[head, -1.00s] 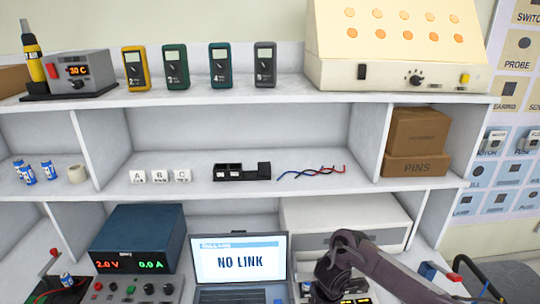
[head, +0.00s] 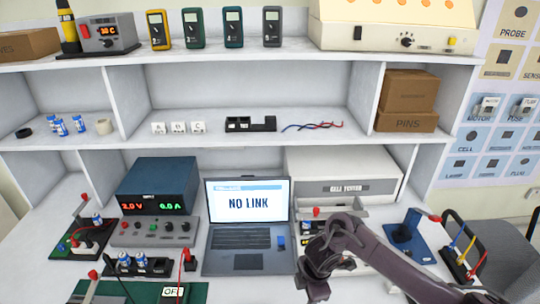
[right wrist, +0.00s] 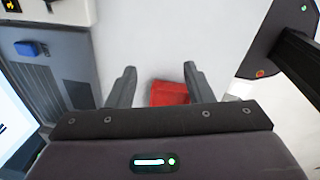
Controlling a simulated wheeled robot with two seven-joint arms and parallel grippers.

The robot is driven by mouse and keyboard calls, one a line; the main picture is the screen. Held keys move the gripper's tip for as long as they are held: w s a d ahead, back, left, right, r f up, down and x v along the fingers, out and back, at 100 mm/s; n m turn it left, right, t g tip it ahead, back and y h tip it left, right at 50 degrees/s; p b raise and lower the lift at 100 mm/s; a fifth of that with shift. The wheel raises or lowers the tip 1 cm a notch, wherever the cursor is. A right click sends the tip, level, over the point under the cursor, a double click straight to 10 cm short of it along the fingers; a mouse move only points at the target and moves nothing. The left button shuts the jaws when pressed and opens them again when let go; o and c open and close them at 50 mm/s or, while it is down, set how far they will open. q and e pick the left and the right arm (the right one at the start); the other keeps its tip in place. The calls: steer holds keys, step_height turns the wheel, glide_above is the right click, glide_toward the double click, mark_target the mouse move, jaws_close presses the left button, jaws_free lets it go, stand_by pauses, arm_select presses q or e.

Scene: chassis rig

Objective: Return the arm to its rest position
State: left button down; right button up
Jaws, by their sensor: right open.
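My right arm (head: 375,250) comes in from the lower right in the head view, and its wrist end hangs over the bench just right of the laptop. The right gripper's fingers are hard to make out there. In the right wrist view my right gripper (right wrist: 160,82) is open, its two dark fingers well apart. A red block-like thing (right wrist: 172,93) shows between and beyond the fingers, partly hidden by the gripper body; I cannot tell its distance. Nothing is visibly held. My left arm and gripper are not in view.
The laptop (head: 247,222) reads NO LINK. A small blue piece (head: 281,243) lies on its right edge. The white cell tester (head: 340,175) stands behind the arm. A blue fixture (head: 405,237) and a cable stand (head: 460,257) are to the right. White bench shows around the arm.

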steer(key=s+a+r+m+t+y, duration=0.2)
steer(key=s+a+m, duration=0.1)
steer(key=a, duration=0.3)
steer(key=s+a+r+m+t+y, duration=0.1)
steer(key=s+a+r+m+t, duration=0.15)
steer(key=a, duration=0.35)
steer(key=s+d+r+m+g+h, duration=0.1)
steer(key=s+d+r+m+h, duration=0.15)
steer(key=s+d+m, duration=0.65)
steer(key=s+d+r+m+g+h, duration=0.1)
steer(key=s+d+r+m, duration=0.3)
steer(key=d, duration=0.9)
steer(key=s+f+g+b, duration=0.1)
steer(key=s+f, duration=0.1)
steer(key=f, duration=1.5)
steer(key=s+f+b, duration=0.2)
steer(key=f, duration=1.5)
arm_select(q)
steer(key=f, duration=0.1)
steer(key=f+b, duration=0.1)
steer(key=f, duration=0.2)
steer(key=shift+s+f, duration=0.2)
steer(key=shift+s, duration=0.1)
arm_select(e)
steer(key=s+d+f+g, duration=0.1)
steer(key=s+d+f, duration=0.2)
steer(key=s+f, duration=1.5)
steer(key=shift+s+f, duration=0.2)
steer(key=shift+s, duration=0.1)
